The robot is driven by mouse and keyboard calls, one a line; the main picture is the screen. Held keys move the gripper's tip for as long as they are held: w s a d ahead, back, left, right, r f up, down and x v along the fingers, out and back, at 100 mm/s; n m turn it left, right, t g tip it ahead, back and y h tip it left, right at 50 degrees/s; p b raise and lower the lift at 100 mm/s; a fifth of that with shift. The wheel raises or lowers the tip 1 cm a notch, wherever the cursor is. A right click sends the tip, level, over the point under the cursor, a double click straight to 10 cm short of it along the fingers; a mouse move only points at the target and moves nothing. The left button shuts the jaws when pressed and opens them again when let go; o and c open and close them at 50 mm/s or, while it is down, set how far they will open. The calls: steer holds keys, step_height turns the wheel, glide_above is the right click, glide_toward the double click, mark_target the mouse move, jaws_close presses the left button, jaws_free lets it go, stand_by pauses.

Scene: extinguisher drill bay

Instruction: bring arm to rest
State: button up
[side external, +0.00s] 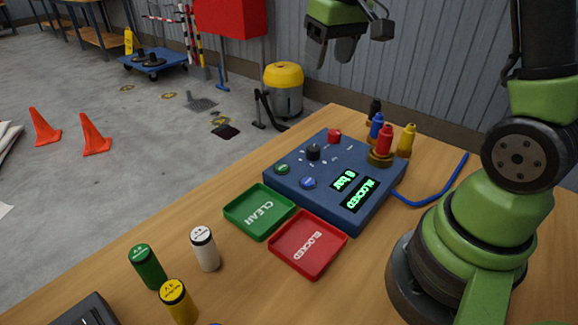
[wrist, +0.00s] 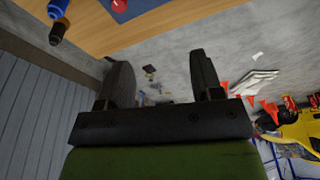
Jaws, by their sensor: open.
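My gripper (side external: 338,50) is at the top of the side external view, raised above the far edge of the table and the blue control box. In the wrist view my gripper (wrist: 163,85) shows its two dark fingers wide apart with nothing between them. The blue control box (side external: 290,200) stands on the wooden table (side external: 170,235). Its displays read "8 bar" and "BLOCKED". The fingers touch nothing in either view.
A green CLEAR tray (side external: 258,232) and a red BLOCKED tray (side external: 308,268) lie empty before the box. Green (side external: 147,266), white (side external: 205,248) and yellow (side external: 178,302) cylinders stand nearby. A blue hose (side external: 435,190) lies near my base.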

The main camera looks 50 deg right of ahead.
steer(key=s+a+r+t+y, duration=0.1)
steer(key=s+a+r+t, duration=0.1)
steer(key=s+a, duration=0.4)
steer(key=s+a+r+m+t+y, duration=0.1)
steer(key=s+a+r+t, duration=0.1)
steer(key=s+a, duration=0.4)
steer(key=s+r, duration=0.1)
steer(key=s, duration=0.3)
steer(key=shift+s+a+r+t, duration=0.25)
steer(key=shift+s+a+t, duration=0.05)
steer(key=shift+a+t, duration=0.1)
stand_by(0.7)
